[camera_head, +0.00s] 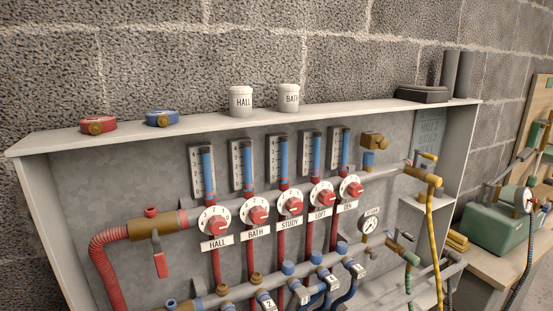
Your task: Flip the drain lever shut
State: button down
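No label in the head view marks the drain lever. A brass valve (424,176) sits at the right end of the upper pipe, with a yellow hose (433,240) hanging from it and a small lever (427,156) on top. A second brass fitting (398,247) with a small lever and a green hose (408,279) sits at the right end of the lower pipe. A red-handled lever (159,263) hangs down below the brass valve at the left of the upper pipe. The exact lever positions are too small to tell. My gripper is not in view.
The open cabinet (240,122) holds several red dials, blue flow gauges and a round pressure gauge (368,224). Labelled white pots (240,100), red and blue round gauges and a dark box (422,94) stand on top. A bench with a green machine (497,222) is at right.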

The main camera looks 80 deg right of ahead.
aim_at(406, 234)
jog(key=z, duration=0.2)
jog(key=k, duration=0.25)
jog(key=z, duration=1)
jog(key=k, duration=1.1)
jog(key=z, duration=0.6)
jog(key=i, duration=0.85)
jog(key=z, duration=0.55)
